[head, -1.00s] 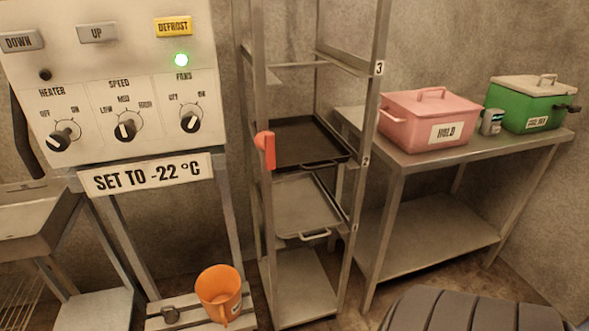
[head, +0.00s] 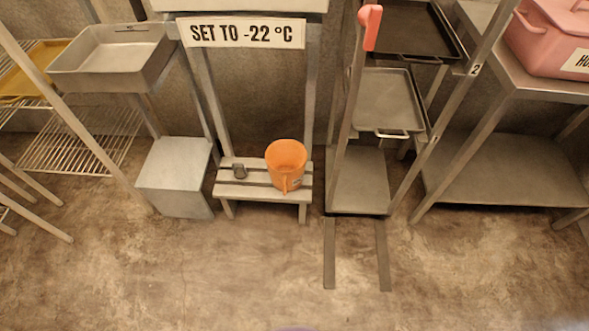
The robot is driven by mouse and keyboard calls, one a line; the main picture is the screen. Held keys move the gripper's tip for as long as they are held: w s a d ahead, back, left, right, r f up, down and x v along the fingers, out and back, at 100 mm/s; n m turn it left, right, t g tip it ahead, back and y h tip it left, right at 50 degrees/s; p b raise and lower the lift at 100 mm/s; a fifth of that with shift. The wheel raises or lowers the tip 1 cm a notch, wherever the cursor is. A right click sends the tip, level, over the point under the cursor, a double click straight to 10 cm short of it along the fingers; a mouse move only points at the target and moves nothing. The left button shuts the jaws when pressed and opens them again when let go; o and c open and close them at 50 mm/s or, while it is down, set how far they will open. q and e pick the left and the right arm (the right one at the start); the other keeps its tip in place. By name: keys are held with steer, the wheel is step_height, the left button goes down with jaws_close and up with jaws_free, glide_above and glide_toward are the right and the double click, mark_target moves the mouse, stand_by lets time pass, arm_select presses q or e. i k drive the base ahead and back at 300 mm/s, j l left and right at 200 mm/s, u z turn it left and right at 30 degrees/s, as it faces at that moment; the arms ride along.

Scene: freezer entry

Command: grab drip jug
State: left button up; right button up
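The drip jug appears to be the orange jug (head: 286,164) in the head view. It stands upright on the right part of a low slatted stool (head: 240,189), below the "SET TO -22 °C" sign (head: 241,33). Its handle is on the side facing me. Neither of my grippers is in view.
A grey metal box (head: 174,176) stands on the floor left of the stool. A tray rack (head: 357,181) with floor rails (head: 330,254) is to the right, beside a metal table (head: 510,180). A basin (head: 112,56) is at upper left. The floor in front is clear.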

mark_target(286, 160)
steer(key=i+j+z, duration=0.1)
steer(key=i, duration=0.45)
steer(key=i+j+z, duration=0.1)
steer(key=i, duration=0.45)
